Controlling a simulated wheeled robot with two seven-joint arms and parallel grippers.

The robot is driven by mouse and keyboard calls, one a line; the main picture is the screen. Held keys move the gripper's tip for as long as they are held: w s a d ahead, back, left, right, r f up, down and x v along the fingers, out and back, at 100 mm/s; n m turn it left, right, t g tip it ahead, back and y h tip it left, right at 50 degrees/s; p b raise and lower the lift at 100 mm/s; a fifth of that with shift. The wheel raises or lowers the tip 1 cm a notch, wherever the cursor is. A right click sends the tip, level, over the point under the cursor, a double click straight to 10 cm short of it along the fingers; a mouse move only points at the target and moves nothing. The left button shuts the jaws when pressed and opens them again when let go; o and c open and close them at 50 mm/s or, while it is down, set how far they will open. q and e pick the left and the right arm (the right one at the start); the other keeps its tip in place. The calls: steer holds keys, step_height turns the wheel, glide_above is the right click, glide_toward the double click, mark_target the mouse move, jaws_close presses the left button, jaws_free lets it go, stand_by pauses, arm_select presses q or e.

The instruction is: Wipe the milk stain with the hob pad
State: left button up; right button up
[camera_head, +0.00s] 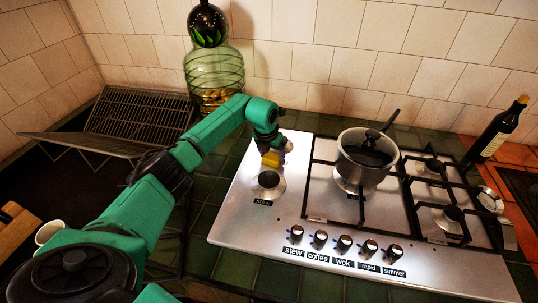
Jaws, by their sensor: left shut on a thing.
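My left gripper (277,150) is over the back left part of the steel hob (230,221), just behind the left burner (268,180). It is shut on a small yellow thing, which looks like the hob pad (270,159). The pad is low, at or close to the hob surface; I cannot tell whether it touches. My fingers and wrist hide part of it. I cannot make out a milk stain for certain on the bright steel. My right gripper is not in view.
A lidded saucepan (366,158) stands on the hob's middle, right of my gripper. Black pan supports (412,205) cover the right side. Knobs (345,241) line the front. A large glass jar (214,75) and a wire rack (135,118) stand behind left. A dark bottle (494,132) stands right.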

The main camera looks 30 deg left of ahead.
mark_target(292, 164)
arm_select(q)
steer(key=d, duration=0.2)
steer(key=shift+w+d, duration=0.3)
steer(key=shift+w, duration=0.1)
steer(key=shift+w+d+f+b, duration=0.1)
steer(key=shift+w+d+b, duration=0.15)
steer(key=shift+d, duration=0.55)
steer(key=shift+w+d+b, duration=0.1)
steer(key=shift+d+b, duration=0.2)
steer(key=shift+d, duration=0.7)
steer(key=shift+s+a+p, duration=0.15)
steer(key=shift+s+a, duration=0.15)
steer(key=shift+a, duration=0.95)
steer(key=shift+s+a+p, duration=0.1)
steer(key=shift+s+a, duration=0.25)
steer(key=shift+a, duration=0.85)
steer(key=shift+s+a+p, duration=0.15)
steer(key=shift+s+a, duration=0.15)
steer(key=shift+a, duration=0.95)
steer(key=shift+d+r+p, duration=0.1)
steer(key=shift+r+p, duration=2.1)
steer(key=shift+r, duration=0.9)
steer(key=shift+w, duration=0.1)
steer(key=shift+r+p, duration=1.2)
steer(key=shift+r, duration=0.4)
steer(key=shift+f, duration=0.1)
